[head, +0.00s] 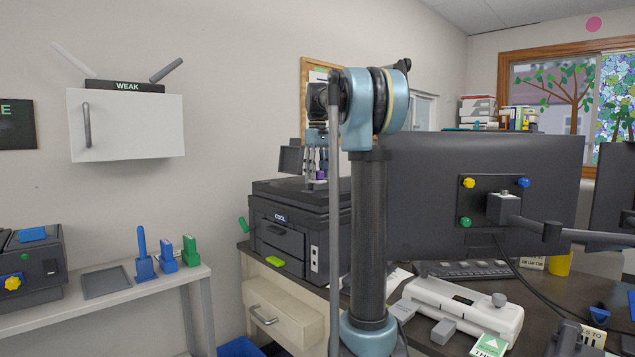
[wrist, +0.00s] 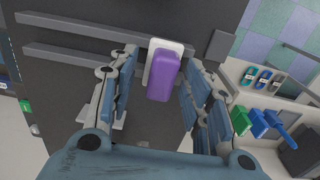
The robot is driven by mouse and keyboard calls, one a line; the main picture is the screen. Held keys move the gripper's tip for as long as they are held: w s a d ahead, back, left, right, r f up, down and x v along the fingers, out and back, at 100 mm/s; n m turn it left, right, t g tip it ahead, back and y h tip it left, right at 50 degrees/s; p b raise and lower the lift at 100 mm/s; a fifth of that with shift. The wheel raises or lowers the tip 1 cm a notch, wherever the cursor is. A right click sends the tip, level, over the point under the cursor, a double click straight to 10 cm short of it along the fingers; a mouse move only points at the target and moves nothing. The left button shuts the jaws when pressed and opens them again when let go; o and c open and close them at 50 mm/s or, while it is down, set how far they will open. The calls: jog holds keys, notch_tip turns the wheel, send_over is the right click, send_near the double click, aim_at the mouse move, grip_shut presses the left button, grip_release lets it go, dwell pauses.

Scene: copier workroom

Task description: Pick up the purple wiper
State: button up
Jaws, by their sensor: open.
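The purple wiper (wrist: 162,76) shows in the wrist view with a pale base behind its purple part. It is between the two rows of my gripper's fingers (wrist: 158,88), with a visible gap on each side. In the head view a small purple piece of the wiper (head: 321,174) shows between the fingers of my gripper (head: 316,168), over the top of the black copier (head: 290,228). My gripper is open and points down. My arm hides part of the copier in the head view.
A large dark monitor (head: 420,200) stands to the right of my arm. A shelf (head: 150,285) at the left holds a grey tray (head: 106,282) and blue and green upright tools. A white wall cabinet (head: 135,125) hangs above the shelf.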

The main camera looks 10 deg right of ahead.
aim_at(317, 171)
jog(key=shift+f, duration=0.2)
jog(key=c, duration=1.1)
jog(key=shift+o, duration=0.2)
notch_tip(317, 171, up, 10)
